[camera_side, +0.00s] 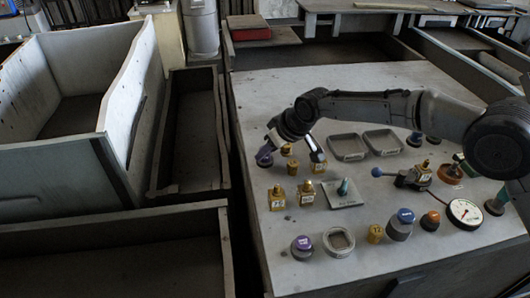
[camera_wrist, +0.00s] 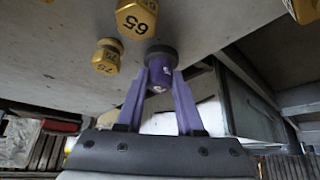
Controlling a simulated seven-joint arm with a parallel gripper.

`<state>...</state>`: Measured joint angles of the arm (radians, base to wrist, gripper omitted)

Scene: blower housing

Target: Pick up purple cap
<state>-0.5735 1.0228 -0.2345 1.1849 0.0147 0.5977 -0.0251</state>
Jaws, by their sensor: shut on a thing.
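My gripper (camera_side: 268,148) is at the far left of the work table in the side view. It is shut on a purple cap (camera_side: 265,160) with a dark round base. In the wrist view, the two fingertips (camera_wrist: 160,80) close on either side of the purple cap (camera_wrist: 161,64), and its dark rim faces the table. I cannot tell whether the cap is touching the table or just above it. A second purple-topped piece (camera_side: 302,243) with a grey body stands near the front left of the table.
Gold numbered pieces (camera_side: 277,197) stand close by, also in the wrist view (camera_wrist: 136,18). Two grey trays (camera_side: 348,147) lie right of the gripper. A square plate (camera_side: 342,195), a blue-topped piece (camera_side: 401,224) and a dial gauge (camera_side: 464,213) stand farther off. The table's left edge is near.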

